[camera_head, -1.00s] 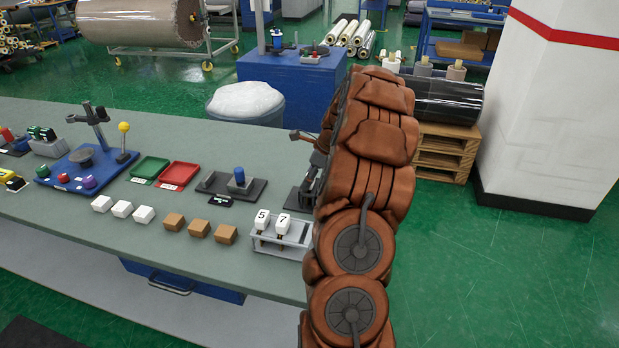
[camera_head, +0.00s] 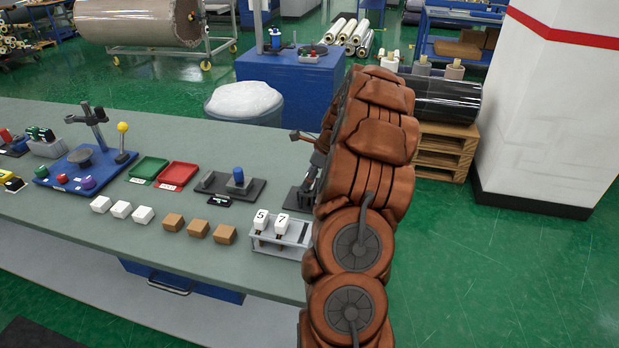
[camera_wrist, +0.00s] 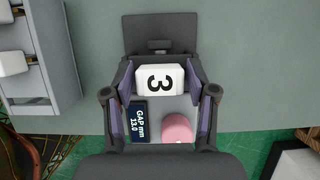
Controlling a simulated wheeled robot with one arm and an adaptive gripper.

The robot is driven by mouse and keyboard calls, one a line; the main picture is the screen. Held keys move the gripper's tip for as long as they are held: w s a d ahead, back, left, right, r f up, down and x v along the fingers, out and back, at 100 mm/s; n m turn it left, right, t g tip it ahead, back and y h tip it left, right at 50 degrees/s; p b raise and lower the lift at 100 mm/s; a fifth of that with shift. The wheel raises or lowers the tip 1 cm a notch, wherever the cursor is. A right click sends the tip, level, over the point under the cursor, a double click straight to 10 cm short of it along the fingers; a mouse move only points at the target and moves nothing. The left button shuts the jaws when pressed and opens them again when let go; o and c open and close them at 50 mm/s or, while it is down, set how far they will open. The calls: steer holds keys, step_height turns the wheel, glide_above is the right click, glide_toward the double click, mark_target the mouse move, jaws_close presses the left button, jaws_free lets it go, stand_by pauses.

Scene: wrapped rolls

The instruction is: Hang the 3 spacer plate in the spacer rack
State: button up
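The white 3 plate (camera_wrist: 159,80) shows in the wrist view, its number turned sideways. It lies between the two fingers of my gripper (camera_wrist: 160,88), with what looks like a narrow gap on each side. The gripper looks open. The grey spacer rack (camera_head: 292,238) stands at the bench's right end and holds plates marked 5 (camera_head: 261,222) and 7 (camera_head: 281,226). The rack also shows at the left of the wrist view (camera_wrist: 62,60). My arm hides the gripper and the 3 plate in the head view.
A dark display reading GAP mm 13.0 (camera_wrist: 139,121) and a pink round part (camera_wrist: 177,129) sit close by the fingers. Brown blocks (camera_head: 198,229) and white blocks (camera_head: 121,209) line the bench left of the rack. A dark stand (camera_head: 303,197) is behind the rack.

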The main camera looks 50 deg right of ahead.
steer(key=shift+o, duration=1.3)
steer(key=shift+r, duration=0.1)
steer(key=v, duration=1.1)
steer(key=shift+s+r, duration=0.2)
steer(key=shift+r, duration=0.2)
